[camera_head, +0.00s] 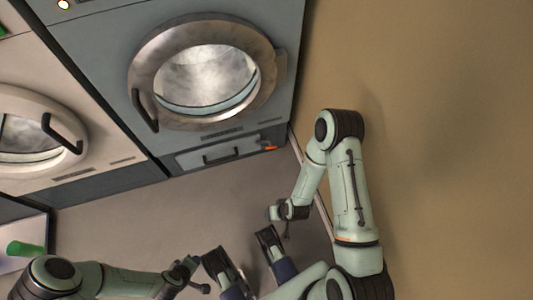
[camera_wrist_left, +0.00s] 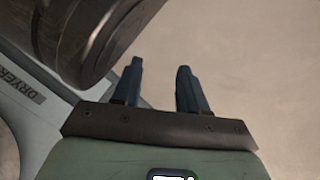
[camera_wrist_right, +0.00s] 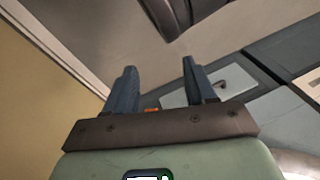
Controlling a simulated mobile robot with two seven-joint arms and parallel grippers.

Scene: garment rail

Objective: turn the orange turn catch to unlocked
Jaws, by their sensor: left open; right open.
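The orange turn catch (camera_head: 270,148) is a small orange bar at the right end of the low drawer panel (camera_head: 215,154) under the grey dryer's round door. In the head view it lies roughly along the panel; its exact setting is too small to read. In the right wrist view the catch (camera_wrist_right: 151,109) shows low between the fingers, partly hidden by the gripper's body. My right gripper (camera_wrist_right: 159,66) is open and empty, apart from the catch, and shows small in the head view (camera_head: 279,217). My left gripper (camera_wrist_left: 160,66) is open and empty, away from the drawer, at the lower left (camera_head: 197,274).
The dryer's round door (camera_head: 147,65) is shut. A second machine (camera_head: 95,165) stands at its left. A tan wall (camera_head: 450,150) runs along the right, beside my right arm. A green cup (camera_head: 24,249) stands at the lower left. Floor (camera_head: 150,215) before the drawer is clear.

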